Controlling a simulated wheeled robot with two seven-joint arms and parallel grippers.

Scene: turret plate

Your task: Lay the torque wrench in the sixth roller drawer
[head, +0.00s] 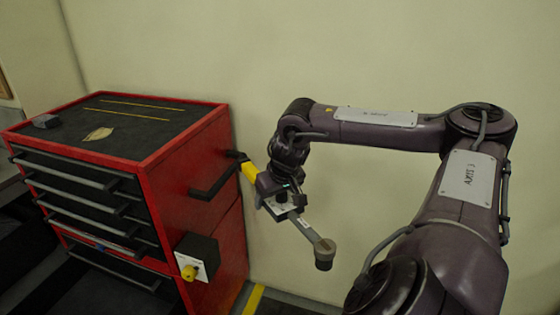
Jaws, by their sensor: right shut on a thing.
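My right gripper (283,203) is shut on the torque wrench, in the middle of the head view. The wrench has a yellow band (250,172) and a dark end at its upper left, and a grey round head (323,252) at its lower right. It hangs tilted in the air, right of the red roller cabinet (200,170). The cabinet's dark drawers with long grey handles (75,170) face left. Its lowest part is cut off by the picture's edge, and I cannot tell which drawer is the sixth. My left gripper is not in view.
A black side handle (212,182) and a box with a yellow knob (190,272) stick out from the cabinet's right side. A small grey block (46,121) and a tan leaf-shaped patch (98,134) are on its top. A plain wall stands behind.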

